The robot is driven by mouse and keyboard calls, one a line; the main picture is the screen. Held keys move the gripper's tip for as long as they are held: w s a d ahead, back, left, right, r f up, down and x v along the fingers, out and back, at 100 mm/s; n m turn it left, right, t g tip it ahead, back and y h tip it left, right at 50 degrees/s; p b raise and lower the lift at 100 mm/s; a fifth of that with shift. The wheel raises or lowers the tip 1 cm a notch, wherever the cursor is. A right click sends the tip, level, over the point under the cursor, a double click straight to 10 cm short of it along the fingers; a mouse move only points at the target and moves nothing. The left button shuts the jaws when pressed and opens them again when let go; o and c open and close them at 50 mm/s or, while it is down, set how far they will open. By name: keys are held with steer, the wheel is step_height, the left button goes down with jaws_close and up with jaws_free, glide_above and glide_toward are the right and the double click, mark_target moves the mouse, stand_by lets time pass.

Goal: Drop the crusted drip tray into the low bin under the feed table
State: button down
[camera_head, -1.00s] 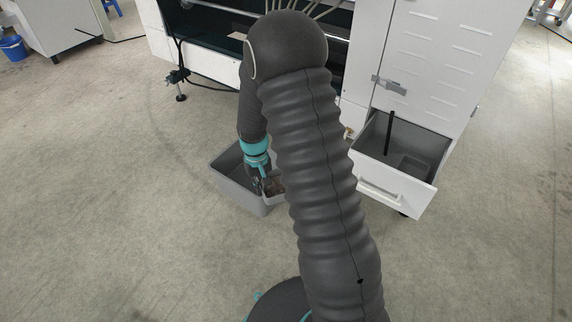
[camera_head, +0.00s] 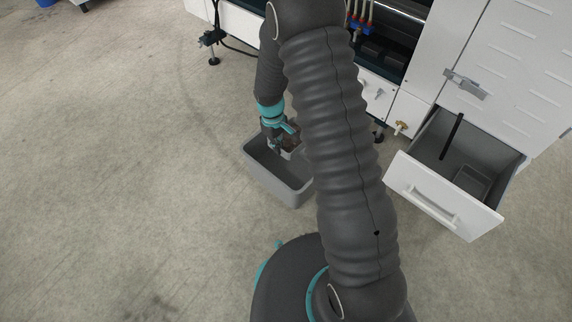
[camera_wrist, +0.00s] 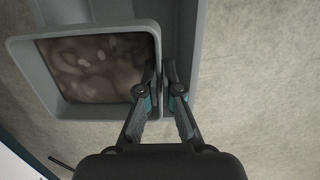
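The drip tray (camera_wrist: 75,34) is a small grey square tray with a brown, lumpy crust covering its inside. In the wrist view it fills the left part. My gripper (camera_wrist: 162,72) is shut on its right-hand wall, one finger inside and one outside. In the head view my gripper (camera_head: 276,143) and the tray (camera_head: 289,153) are over the back part of the low grey bin (camera_head: 270,187), partly hidden by my arm. The bin stands on the floor, and its grey body (camera_wrist: 184,22) shows behind the tray in the wrist view. Whether tray and bin touch cannot be told.
A white machine (camera_head: 500,50) stands behind and right. An open drawer (camera_head: 440,203) juts out from it, with a black bar inside. A brass valve (camera_head: 402,127) is beside the drawer. The concrete floor to the left is clear.

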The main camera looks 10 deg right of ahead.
steer(key=f+b, duration=0.1)
steer(key=f, duration=0.2)
steer(key=shift+d+f+b, duration=0.15)
steer(key=shift+d+b, duration=0.05)
steer(key=shift+b, duration=0.2)
steer(key=shift+f+b, duration=0.5)
steer(key=shift+f, duration=0.35)
steer(key=c, duration=1.2)
jaws_free()
steer(key=shift+c, duration=0.2)
steer(key=shift+r, duration=0.15)
step_height(320, 180, up, 12)
steer(key=w, duration=0.1)
steer(key=shift+a, duration=0.45)
steer(key=shift+w, duration=0.1)
